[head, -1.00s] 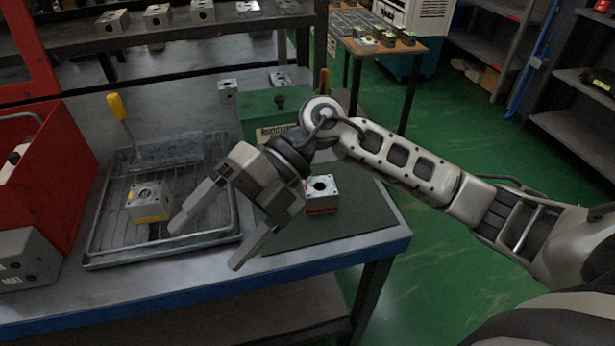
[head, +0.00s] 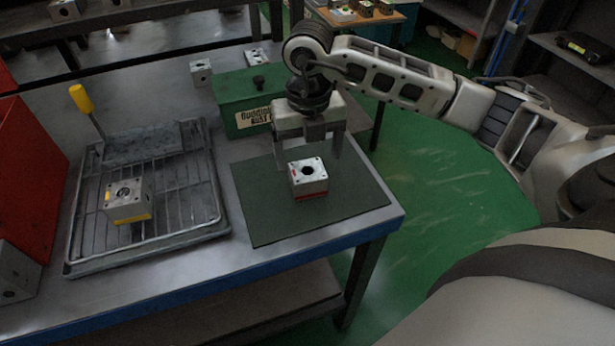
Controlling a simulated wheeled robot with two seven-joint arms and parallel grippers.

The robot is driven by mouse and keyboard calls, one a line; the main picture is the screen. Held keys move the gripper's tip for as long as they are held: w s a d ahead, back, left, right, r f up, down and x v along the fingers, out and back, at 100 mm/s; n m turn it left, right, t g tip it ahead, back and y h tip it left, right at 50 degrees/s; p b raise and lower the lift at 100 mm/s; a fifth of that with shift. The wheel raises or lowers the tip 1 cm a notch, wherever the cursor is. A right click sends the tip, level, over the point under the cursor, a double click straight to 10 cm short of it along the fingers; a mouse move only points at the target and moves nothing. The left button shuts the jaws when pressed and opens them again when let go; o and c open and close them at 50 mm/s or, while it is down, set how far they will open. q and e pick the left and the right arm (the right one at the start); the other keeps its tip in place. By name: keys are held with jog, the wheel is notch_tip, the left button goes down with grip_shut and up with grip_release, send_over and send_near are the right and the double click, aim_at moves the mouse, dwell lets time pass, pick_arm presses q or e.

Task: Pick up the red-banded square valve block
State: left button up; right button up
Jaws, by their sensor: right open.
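The red-banded square valve block (head: 309,179) sits on the dark green mat (head: 265,222) near the right end of the bench. It is a grey metal cube with a round hole in its top and a red band low on its sides. My right gripper (head: 308,162) is open, just behind and above the block. Its fingers point down, one towards each side of the block. I cannot tell whether the fingers reach around it. My left gripper is not in view.
A yellow-banded block (head: 127,202) sits in the wire tray (head: 190,232) at left, beside a yellow-handled tool (head: 82,101). A green box (head: 235,106) stands behind the mat. A red case (head: 30,180) is at far left. The mat's front is clear.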

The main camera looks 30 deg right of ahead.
aim_at(307, 174)
jog(key=shift+s+a+f+p, duration=0.1)
jog(key=shift+f+p, duration=0.1)
jog(key=shift+f, duration=1.3)
jog(key=shift+a+f+p, duration=0.1)
jog(key=shift+f+p, duration=0.1)
jog(key=shift+f, duration=1.25)
jog(key=shift+r, duration=0.1)
jog(key=c, duration=1.4)
